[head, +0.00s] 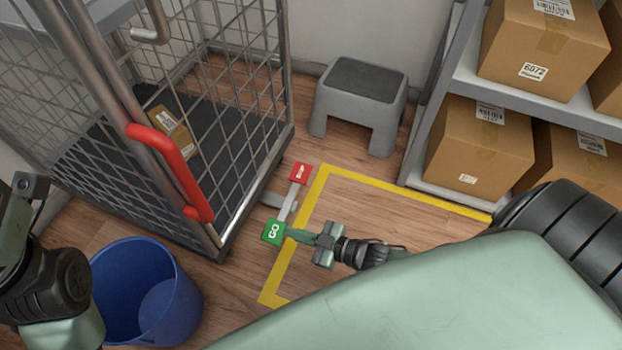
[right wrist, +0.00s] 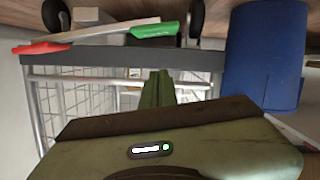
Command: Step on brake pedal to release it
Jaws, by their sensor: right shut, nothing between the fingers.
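The brake pedal is a grey bar (head: 287,204) at the foot of the wire cage cart (head: 232,130). It has a green GO pad (head: 272,232) at its near end and a red pad (head: 300,173) at its far end. My right gripper (head: 289,233) is shut and empty, its tips at the right edge of the green pad; I cannot tell whether they touch. In the right wrist view the shut fingers (right wrist: 157,88) point towards the green pad (right wrist: 155,29), with the red pad (right wrist: 42,47) to the left. My left arm shows at the left edge, its fingers out of sight.
A blue bin (head: 128,290) stands in front of the cart. A red handle (head: 170,172) is on the cart, with a parcel (head: 172,130) inside. A grey step stool (head: 360,100) stands behind. A shelf (head: 440,195) with boxes is at right. Yellow tape (head: 400,192) marks clear floor.

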